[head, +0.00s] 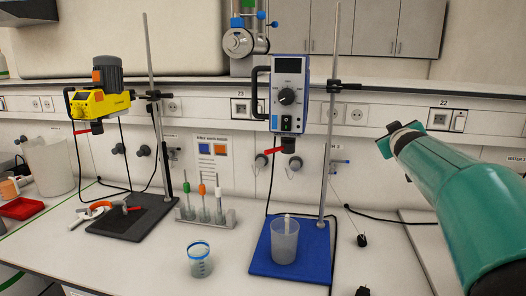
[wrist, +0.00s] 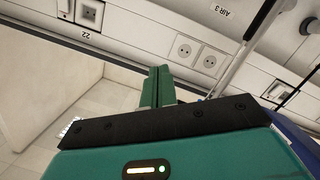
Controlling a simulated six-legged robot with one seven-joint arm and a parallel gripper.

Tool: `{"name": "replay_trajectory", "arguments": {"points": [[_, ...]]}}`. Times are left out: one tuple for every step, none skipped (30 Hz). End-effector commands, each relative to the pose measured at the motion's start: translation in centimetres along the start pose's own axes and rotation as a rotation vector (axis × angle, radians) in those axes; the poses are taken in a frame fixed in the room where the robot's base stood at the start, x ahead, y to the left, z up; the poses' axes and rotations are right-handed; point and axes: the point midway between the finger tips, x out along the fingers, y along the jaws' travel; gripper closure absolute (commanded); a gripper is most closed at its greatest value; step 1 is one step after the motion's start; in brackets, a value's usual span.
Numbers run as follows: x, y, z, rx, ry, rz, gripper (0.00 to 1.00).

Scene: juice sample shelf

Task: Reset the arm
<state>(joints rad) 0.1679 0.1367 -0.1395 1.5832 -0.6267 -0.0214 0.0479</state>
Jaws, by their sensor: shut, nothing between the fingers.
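My green arm (head: 458,197) reaches in from the right side of the head view. Its dark end is raised above the bench near the wall sockets. In the wrist view my gripper (wrist: 158,72) shows as two green fingers pressed together, with nothing between them. It points up toward the wall trunking and is apart from every object on the bench.
A blue stirrer (head: 289,95) hangs on a stand over a cup (head: 285,240) on a blue base (head: 262,262). A yellow stirrer (head: 100,103) stands left. A small blue-rimmed beaker (head: 199,261) and a sample rack (head: 207,218) stand between. Cables lie at right.

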Motion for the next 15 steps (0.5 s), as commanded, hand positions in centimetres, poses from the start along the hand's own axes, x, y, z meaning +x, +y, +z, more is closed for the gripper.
{"name": "replay_trajectory", "arguments": {"points": [[-2.4,-0.7,0.2,0.039,-0.04,-0.014,1.0],[-3.6,-1.2,0.7,0.063,-0.069,-0.025,1.0],[-5.4,-2.0,1.2,0.093,-0.107,-0.041,1.0],[-6.7,-2.6,1.7,0.115,-0.136,-0.053,1.0],[-8.0,-3.3,2.3,0.136,-0.166,-0.067,1.0],[-9.9,-4.3,3.0,0.162,-0.206,-0.087,1.0],[-11.3,-5.1,3.6,0.181,-0.236,-0.104,1.0],[-12.7,-5.9,4.2,0.199,-0.265,-0.121,1.0],[-14.6,-6.9,5.1,0.222,-0.305,-0.144,1.0],[-16.1,-7.8,5.8,0.237,-0.336,-0.162,1.0],[-17.6,-8.7,6.5,0.252,-0.366,-0.182,1.0],[-19.6,-9.9,7.4,0.271,-0.407,-0.209,1.0],[-21.2,-10.9,8.2,0.284,-0.437,-0.23,1.0],[-22.7,-11.8,9.0,0.296,-0.468,-0.251,1.0],[-24.8,-13.0,10.1,0.311,-0.51,-0.28,1.0]]}}
